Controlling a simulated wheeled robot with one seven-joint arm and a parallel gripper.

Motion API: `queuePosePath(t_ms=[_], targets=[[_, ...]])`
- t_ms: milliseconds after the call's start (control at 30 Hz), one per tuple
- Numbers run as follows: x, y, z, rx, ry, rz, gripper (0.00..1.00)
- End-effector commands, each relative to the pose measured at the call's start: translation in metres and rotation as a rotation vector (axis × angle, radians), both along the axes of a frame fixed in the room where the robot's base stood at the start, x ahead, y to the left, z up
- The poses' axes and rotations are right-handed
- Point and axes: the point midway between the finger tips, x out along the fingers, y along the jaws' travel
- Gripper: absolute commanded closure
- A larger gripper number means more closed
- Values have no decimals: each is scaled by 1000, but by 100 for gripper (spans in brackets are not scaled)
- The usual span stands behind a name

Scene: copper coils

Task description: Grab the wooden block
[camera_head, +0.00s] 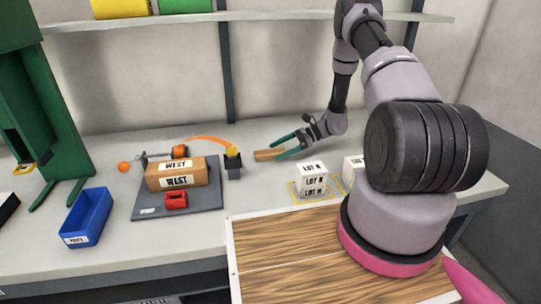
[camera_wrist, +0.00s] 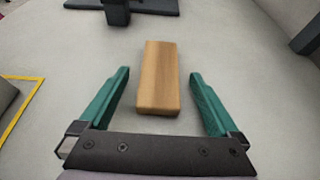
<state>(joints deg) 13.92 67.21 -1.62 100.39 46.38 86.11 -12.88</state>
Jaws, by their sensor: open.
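The wooden block (camera_wrist: 158,78) is a plain brown bar lying flat on the bench, its near end between my open fingers in the wrist view. My gripper (camera_wrist: 159,80) has two green fingers, one on each side of the block with a gap on both sides. In the head view the block (camera_head: 268,154) lies on the bench right of the dark fixture, and my gripper (camera_head: 288,146) reaches it from the right, fingers spread. Whether the fingers are at the block's height is hard to tell.
A dark fixture (camera_head: 232,168) with an orange strip stands left of the block. White LOT boxes (camera_head: 311,179) stand in front of my gripper on a yellow-outlined area. A brown WEST box (camera_head: 177,174) sits on a grey plate, with a blue bin (camera_head: 87,217) farther left.

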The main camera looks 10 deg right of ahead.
Motion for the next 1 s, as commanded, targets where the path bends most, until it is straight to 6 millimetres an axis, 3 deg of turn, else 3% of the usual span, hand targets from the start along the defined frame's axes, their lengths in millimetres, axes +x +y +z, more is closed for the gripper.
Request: queuePosePath(t_ms=[267,300,533,833,1000], targets=[[0,6,-2,0,0,-1,3],[0,6,-2,0,0,0,6],[0,6,-2,0,0,0,94],[0,6,3,0,-1,-1,94],[1,5,32,-1,-4,0,94]])
